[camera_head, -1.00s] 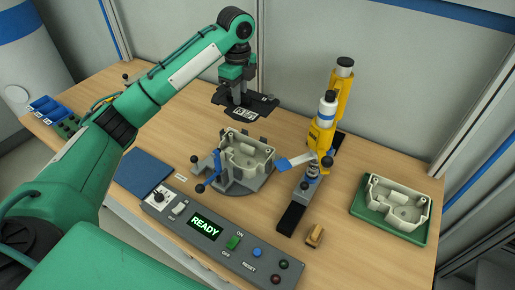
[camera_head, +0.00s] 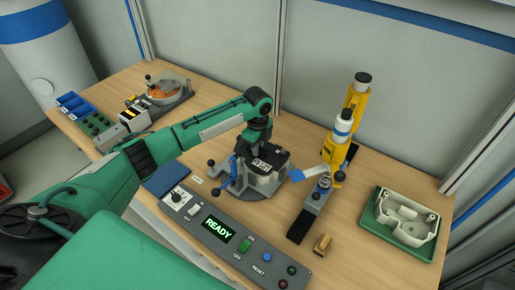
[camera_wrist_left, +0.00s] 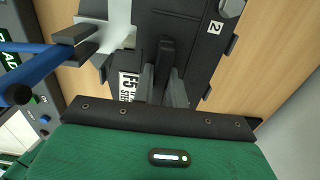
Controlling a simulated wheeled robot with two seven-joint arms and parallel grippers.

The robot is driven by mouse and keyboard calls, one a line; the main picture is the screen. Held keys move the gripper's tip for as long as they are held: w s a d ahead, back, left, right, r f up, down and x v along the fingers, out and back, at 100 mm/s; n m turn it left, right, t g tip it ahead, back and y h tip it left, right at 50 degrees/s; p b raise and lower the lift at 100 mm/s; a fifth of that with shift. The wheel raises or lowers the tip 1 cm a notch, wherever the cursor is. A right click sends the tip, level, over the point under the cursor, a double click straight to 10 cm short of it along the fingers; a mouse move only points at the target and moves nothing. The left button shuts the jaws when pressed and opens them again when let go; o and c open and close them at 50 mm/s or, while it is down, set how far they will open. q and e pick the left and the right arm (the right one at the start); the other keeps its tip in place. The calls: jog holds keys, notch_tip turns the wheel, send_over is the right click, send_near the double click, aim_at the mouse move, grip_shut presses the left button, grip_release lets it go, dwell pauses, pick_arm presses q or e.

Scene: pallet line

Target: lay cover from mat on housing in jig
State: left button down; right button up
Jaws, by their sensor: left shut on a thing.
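The black cover (camera_head: 276,160) with a white label is directly over the pale housing (camera_head: 265,184), at or just above its rim; I cannot tell whether it rests fully on it. The housing sits in the grey jig (camera_head: 240,194), which has a blue clamp lever (camera_head: 233,168). My left gripper (camera_head: 261,149) is shut on the cover, pointing down. In the left wrist view the fingers (camera_wrist_left: 165,87) grip the dark cover (camera_wrist_left: 190,45) at its middle, beside the label. The blue mat (camera_head: 165,179) is bare. My right gripper is in neither view.
A yellow tool stand (camera_head: 338,150) is right of the jig. A green tray (camera_head: 395,238) with another pale housing (camera_head: 408,217) lies farther right. A control box reading READY (camera_head: 218,229) lies in front. A round fixture (camera_head: 166,91) stands at the back left.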

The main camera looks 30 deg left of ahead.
pick_arm(q)
jog(key=shift+f, duration=0.8)
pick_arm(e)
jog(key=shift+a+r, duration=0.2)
pick_arm(q)
jog(key=shift+f, duration=0.15)
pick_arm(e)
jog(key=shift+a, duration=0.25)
pick_arm(q)
jog(key=c, duration=1.4)
grip_release()
